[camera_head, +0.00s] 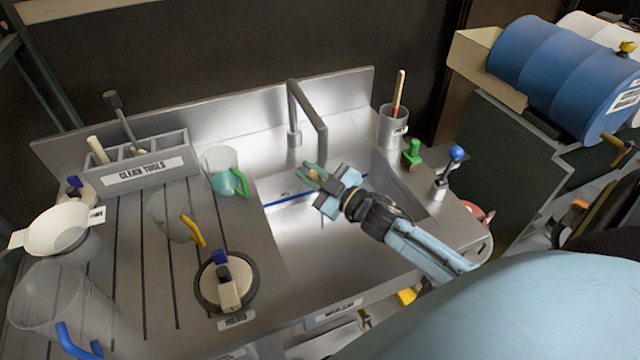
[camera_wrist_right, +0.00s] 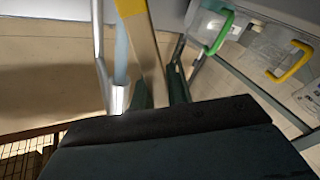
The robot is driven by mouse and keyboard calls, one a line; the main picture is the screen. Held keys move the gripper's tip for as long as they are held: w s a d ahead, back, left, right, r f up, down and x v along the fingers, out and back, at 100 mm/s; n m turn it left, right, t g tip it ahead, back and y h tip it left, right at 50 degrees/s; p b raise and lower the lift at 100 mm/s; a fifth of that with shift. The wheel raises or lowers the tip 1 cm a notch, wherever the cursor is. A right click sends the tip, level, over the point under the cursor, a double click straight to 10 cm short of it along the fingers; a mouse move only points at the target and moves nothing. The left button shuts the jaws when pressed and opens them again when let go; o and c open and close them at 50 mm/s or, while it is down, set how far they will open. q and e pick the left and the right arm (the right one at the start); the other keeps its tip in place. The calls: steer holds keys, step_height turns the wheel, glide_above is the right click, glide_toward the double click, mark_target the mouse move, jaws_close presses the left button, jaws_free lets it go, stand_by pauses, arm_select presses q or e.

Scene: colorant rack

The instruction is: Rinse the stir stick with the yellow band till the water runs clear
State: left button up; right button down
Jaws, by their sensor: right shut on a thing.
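My right gripper (camera_head: 317,174) is over the sink basin (camera_head: 300,235), just below and right of the tap (camera_head: 294,135). It is shut on a wooden stick, of which only a small part shows in the head view. In the right wrist view the stick (camera_wrist_right: 146,55) rises between the fingers (camera_wrist_right: 160,86), with a brighter yellow band (camera_wrist_right: 130,7) at the top edge. The metal tap (camera_wrist_right: 118,98) is close to its left in that view. My left gripper is not in view.
A cup (camera_head: 392,128) with a red-banded stick (camera_head: 398,92) stands behind the basin's right side. A green valve (camera_head: 412,154) and a blue-knobbed lever (camera_head: 441,177) stand right. The drainboard (camera_head: 150,290) holds jugs and a CLEAN TOOLS caddy (camera_head: 148,168).

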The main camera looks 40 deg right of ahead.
stand_by(0.3)
stand_by(0.5)
arm_select(q)
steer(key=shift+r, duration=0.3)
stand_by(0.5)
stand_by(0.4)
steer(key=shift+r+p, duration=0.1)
steer(key=shift+p, duration=0.25)
